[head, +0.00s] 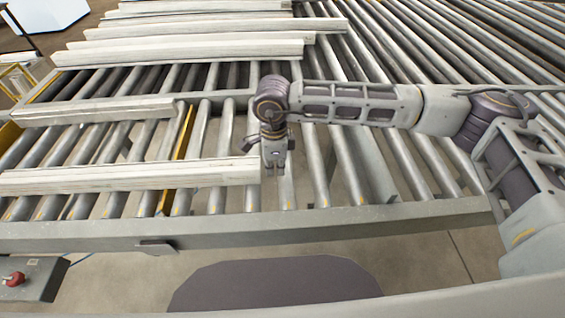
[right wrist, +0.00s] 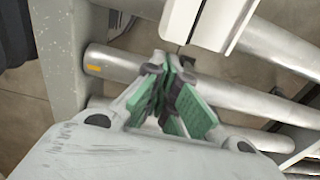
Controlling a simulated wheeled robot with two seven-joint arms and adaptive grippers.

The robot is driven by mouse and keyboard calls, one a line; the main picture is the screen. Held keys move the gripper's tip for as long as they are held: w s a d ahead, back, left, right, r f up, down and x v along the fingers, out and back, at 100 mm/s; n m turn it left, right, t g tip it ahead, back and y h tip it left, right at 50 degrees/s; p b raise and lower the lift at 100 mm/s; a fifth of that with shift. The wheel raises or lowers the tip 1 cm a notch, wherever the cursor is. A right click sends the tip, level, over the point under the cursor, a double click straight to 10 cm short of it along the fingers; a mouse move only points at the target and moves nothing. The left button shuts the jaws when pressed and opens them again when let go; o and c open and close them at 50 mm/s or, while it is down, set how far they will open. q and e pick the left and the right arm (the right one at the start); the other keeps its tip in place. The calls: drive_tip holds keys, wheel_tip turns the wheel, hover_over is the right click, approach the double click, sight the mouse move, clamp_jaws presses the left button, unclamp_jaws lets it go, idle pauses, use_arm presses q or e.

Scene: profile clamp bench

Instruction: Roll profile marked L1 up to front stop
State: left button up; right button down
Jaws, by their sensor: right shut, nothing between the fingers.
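The nearest pale profile (head: 120,178) lies across the rollers at the left, close to the front rail. Its right end is at my right gripper (head: 273,168), which points down there. In the right wrist view the green-padded fingers of my right gripper (right wrist: 172,80) are together with nothing between them. A white profile end (right wrist: 200,20) shows just beyond the fingertips; I cannot tell whether they touch. A second profile (head: 95,111) lies behind the nearest one. No L1 mark is readable, and I cannot pick out the front stop. My left gripper is out of view.
Several more pale profiles (head: 185,52) lie at the back of the roller bench. The front rail (head: 330,220) runs along the near edge. A yellow strip (head: 178,155) sits between rollers. A box with a red button (head: 14,279) is at lower left. Rollers right of the gripper are bare.

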drive_tip(key=shift+a, duration=0.6)
drive_tip(key=shift+a, duration=0.1)
